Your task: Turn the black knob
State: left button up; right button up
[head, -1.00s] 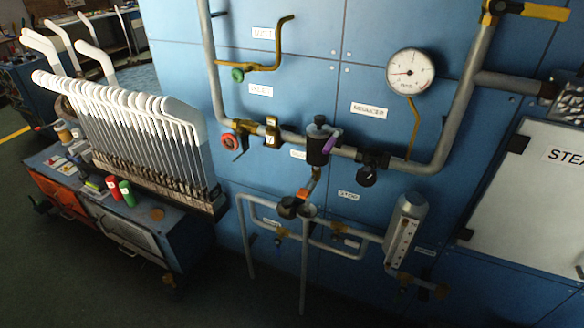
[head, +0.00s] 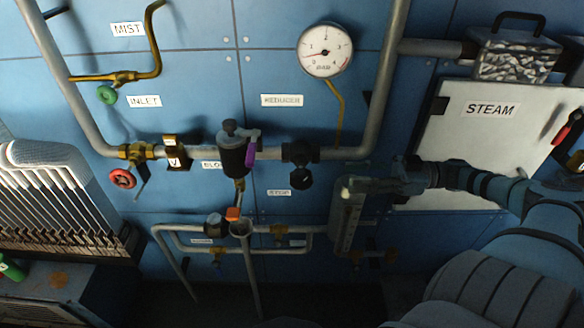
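A black round knob (head: 302,178) hangs below a dark valve body on the horizontal pipe, in the middle of the head view. A label that seems to read STOP is just left of it. My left gripper is out of view.
A pressure gauge (head: 325,50) is above the knob. A vertical pipe (head: 385,85) rises at its right. A glass-fronted cylinder (head: 345,222) is directly below my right gripper. A white STEAM panel (head: 470,135) is behind my arm. A red valve wheel (head: 122,179) is at left.

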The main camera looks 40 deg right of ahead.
jog(key=b, duration=0.2)
send_near(302, 188)
notch_tip(302, 188, up, 2)
jog(key=w+a, duration=0.3)
jog(key=b+x, duration=0.2)
jog(key=x, duration=0.3)
jog(key=shift+w+d, duration=0.15)
jog(key=shift+w, duration=0.05)
jog(key=shift+w+a+r+b, duration=0.15)
jog(key=shift+a+b, duration=0.05)
jog(key=shift+b, duration=0.15)
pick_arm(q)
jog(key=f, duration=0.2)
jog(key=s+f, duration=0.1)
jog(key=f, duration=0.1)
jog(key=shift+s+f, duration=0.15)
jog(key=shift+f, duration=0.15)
pick_arm(e)
jog(key=shift+r, duration=0.15)
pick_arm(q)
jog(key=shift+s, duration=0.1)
pick_arm(e)
jog(key=shift+a, duration=0.1)
grip_shut()
